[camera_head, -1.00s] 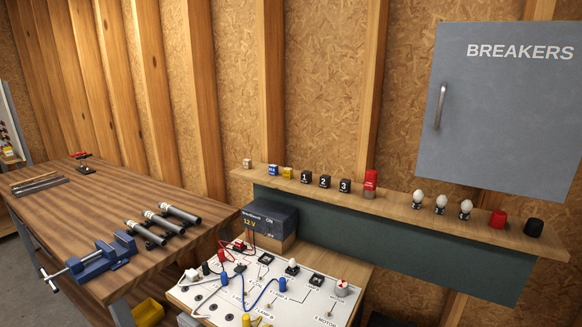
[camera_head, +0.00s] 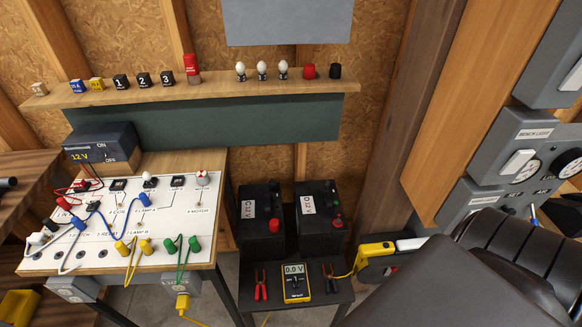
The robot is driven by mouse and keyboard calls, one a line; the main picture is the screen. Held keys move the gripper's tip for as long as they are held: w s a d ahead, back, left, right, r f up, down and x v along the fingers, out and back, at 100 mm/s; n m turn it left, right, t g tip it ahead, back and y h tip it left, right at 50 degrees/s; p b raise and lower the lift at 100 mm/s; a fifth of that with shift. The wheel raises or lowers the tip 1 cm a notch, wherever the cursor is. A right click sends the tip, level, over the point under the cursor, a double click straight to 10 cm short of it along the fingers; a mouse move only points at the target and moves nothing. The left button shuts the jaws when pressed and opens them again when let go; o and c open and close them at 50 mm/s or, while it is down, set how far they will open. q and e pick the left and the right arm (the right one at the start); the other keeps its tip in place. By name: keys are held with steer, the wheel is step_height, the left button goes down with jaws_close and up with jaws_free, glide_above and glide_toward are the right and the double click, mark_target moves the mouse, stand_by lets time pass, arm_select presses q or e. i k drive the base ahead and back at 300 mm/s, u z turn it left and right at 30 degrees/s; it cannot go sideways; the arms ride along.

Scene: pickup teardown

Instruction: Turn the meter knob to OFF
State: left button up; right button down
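The meter (camera_head: 296,291) is a yellow handheld unit with a dark face, lying on a low dark stand below the batteries. Its display reads 0.0 V. A small dark knob with a light mark shows below the display; the setting it points to is too small to read. Neither of my grippers is in view.
Red clamps (camera_head: 261,286) and dark clamps (camera_head: 330,280) lie on either side of the meter. Two black batteries (camera_head: 262,208) (camera_head: 320,205) stand behind it. A wired white panel (camera_head: 110,262) is at left. A large dark shape (camera_head: 460,285) fills the lower right.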

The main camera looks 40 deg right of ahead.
mark_target(296, 284)
steer(key=k, duration=0.4)
steer(key=z, duration=0.6)
steer(key=i, duration=0.4)
steer(key=z, duration=0.45)
